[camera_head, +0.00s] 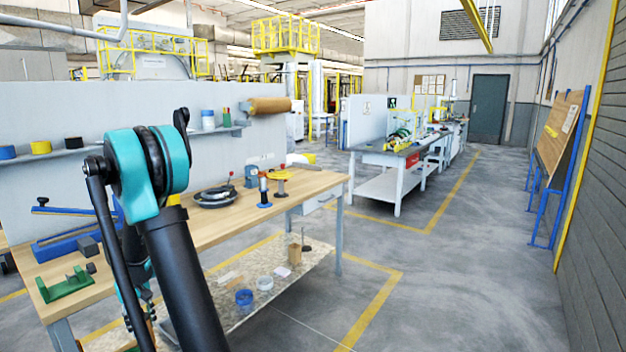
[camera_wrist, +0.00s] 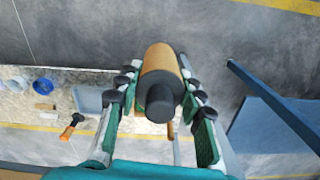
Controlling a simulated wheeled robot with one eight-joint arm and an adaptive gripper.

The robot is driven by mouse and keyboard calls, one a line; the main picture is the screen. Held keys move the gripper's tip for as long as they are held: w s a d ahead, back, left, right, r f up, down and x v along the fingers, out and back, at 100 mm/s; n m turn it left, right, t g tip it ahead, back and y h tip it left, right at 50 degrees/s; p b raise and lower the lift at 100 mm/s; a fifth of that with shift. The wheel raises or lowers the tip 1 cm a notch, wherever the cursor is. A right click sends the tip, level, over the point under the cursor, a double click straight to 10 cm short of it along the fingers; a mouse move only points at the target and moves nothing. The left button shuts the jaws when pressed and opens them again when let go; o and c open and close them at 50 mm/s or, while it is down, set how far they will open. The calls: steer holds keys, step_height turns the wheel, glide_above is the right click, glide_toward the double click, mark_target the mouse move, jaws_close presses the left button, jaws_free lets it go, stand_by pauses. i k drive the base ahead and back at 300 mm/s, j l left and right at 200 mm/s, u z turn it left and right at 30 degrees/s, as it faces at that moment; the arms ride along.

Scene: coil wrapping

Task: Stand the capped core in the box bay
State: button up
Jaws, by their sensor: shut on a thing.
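My gripper (camera_wrist: 158,72) is shut on the core (camera_wrist: 160,62) in the wrist view, with its green-padded fingers on either side. The core is a tan-brown cylinder with a dark grey cap (camera_wrist: 160,104) on the end towards the camera. It is held clear of the surfaces around it, over the grey floor beside the shelf. I cannot make out the box bay for certain in either view. In the head view my arm covers the lower left, and the gripper and core cannot be made out there.
The wooden bench (camera_head: 318,182) has a speckled lower shelf (camera_head: 222,322) holding a blue ring (camera_head: 243,298) and a white ring (camera_head: 264,284). An orange-handled tool (camera_wrist: 71,127) and grey tray (camera_wrist: 88,99) show in the wrist view. A blue frame (camera_wrist: 268,98) stands right; open floor lies beyond the bench.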

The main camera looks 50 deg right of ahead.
mark_target(296, 173)
steer(key=z, duration=1.45)
steer(key=i+l+z, duration=0.15)
steer(key=z, duration=0.35)
steer(key=i+z, duration=0.3)
steer(key=z, duration=0.15)
steer(key=i, duration=4.1)
steer(key=i+l+u, duration=0.1)
steer(key=i+u, duration=0.2)
steer(key=i, duration=0.15)
steer(key=i+l+u, duration=0.3)
steer(key=i, duration=0.15)
steer(key=j+u, duration=0.15)
steer(key=u, duration=1.55)
